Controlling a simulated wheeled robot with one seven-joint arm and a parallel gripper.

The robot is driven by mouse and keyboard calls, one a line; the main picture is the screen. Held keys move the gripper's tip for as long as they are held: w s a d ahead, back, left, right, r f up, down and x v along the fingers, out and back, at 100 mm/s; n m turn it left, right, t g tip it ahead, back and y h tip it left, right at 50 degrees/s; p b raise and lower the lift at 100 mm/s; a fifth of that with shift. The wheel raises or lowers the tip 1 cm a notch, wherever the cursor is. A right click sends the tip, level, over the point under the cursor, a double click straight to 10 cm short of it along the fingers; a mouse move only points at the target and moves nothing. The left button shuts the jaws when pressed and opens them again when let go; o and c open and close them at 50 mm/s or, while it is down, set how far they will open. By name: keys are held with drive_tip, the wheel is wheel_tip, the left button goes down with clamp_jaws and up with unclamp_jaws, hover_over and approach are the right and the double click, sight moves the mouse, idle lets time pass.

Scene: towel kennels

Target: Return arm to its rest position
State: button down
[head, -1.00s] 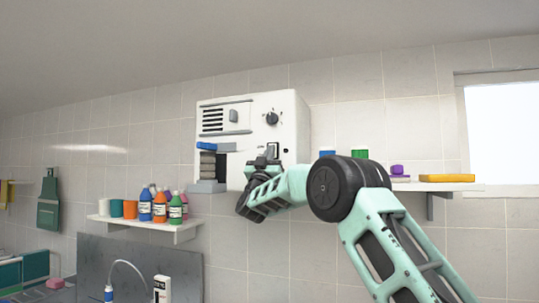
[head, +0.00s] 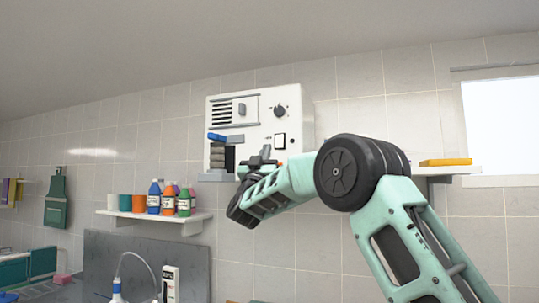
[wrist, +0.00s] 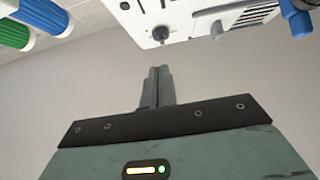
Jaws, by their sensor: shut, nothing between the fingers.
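My gripper (wrist: 158,72) shows in the wrist view with its two grey fingers together and nothing between them. In the head view my bent arm reaches from the lower right toward the wall, its end in front of and just below a white box (head: 258,112). The fingertips are hard to make out there. The white box also shows along the top of the wrist view (wrist: 185,18), apart from the fingers.
A wall shelf (head: 150,215) left of my arm holds several bottles and cups. A right shelf (head: 468,171) carries a yellow item (head: 445,162) and is partly hidden by my arm.

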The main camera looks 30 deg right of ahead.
drive_tip(key=shift+s+a+f, duration=0.35)
drive_tip(key=shift+a+f, duration=0.05)
drive_tip(key=shift+a, duration=0.05)
idle(0.3)
